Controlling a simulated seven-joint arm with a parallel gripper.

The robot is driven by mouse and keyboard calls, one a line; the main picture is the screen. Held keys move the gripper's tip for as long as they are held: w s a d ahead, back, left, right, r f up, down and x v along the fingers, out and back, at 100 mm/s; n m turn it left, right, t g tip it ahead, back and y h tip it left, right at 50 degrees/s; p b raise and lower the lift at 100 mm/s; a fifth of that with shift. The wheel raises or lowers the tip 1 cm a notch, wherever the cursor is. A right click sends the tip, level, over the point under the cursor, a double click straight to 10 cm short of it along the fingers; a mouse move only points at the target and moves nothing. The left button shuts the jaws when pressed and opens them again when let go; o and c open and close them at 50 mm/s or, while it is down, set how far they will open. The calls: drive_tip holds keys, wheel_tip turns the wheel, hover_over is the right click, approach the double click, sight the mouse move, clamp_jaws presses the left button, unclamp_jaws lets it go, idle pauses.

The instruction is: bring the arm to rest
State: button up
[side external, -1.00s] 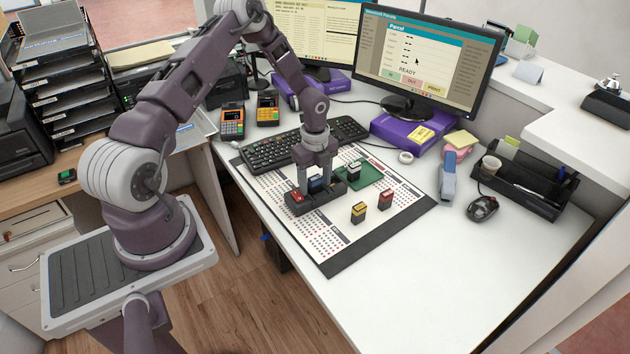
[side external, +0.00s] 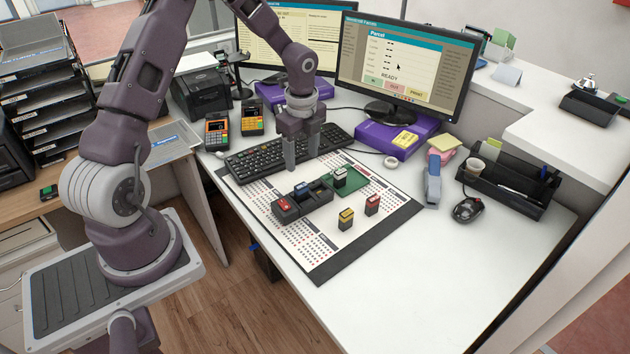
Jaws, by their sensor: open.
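My gripper (side external: 302,158) hangs with its fingers pointing down above the far side of the white printed mat (side external: 352,238), near the keyboard. Its two fingers are apart with nothing between them. It is above and behind a dark stamp rack (side external: 318,199). The rack holds a red-topped stamp (side external: 283,204) at its left end and a blue-topped stamp (side external: 302,190) beside it. A white-topped stamp (side external: 340,177) stands by the green pad (side external: 357,186). A yellow-topped stamp (side external: 346,218) and another red-topped stamp (side external: 372,204) stand on the mat.
A black keyboard (side external: 252,160) lies behind the mat. Two monitors (side external: 404,68) stand at the back, one on a purple box (side external: 388,137). A stapler (side external: 432,182), a mouse (side external: 467,209) and a black organiser (side external: 520,185) are at the right. The front right counter is clear.

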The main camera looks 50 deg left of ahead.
drive_tip(key=s+d+r+n+t+y, duration=0.1)
drive_tip(key=s+d+r+n, duration=0.15)
drive_tip(key=r, duration=0.45)
drive_tip(key=s+d+r+n, duration=0.2)
drive_tip(key=d+r, duration=0.1)
drive_tip(key=r, duration=0.3)
drive_tip(key=s+d+r+n+t, duration=0.1)
drive_tip(key=s+d+r+n, duration=0.2)
drive_tip(key=s, duration=0.3)
drive_tip(key=s+d+r+n+t+h, duration=0.1)
drive_tip(key=s+d+r+n+t, duration=0.1)
drive_tip(key=s+d+r+n, duration=0.2)
drive_tip(key=s+d+r+n+t, duration=0.1)
drive_tip(key=s+d+r+n, duration=0.2)
drive_tip(key=s, duration=0.7)
drive_tip(key=shift+d+r+n+h, duration=0.25)
drive_tip(key=shift+d+n+h, duration=0.15)
drive_tip(key=shift+d+n, duration=0.5)
drive_tip(key=shift+w, duration=0.1)
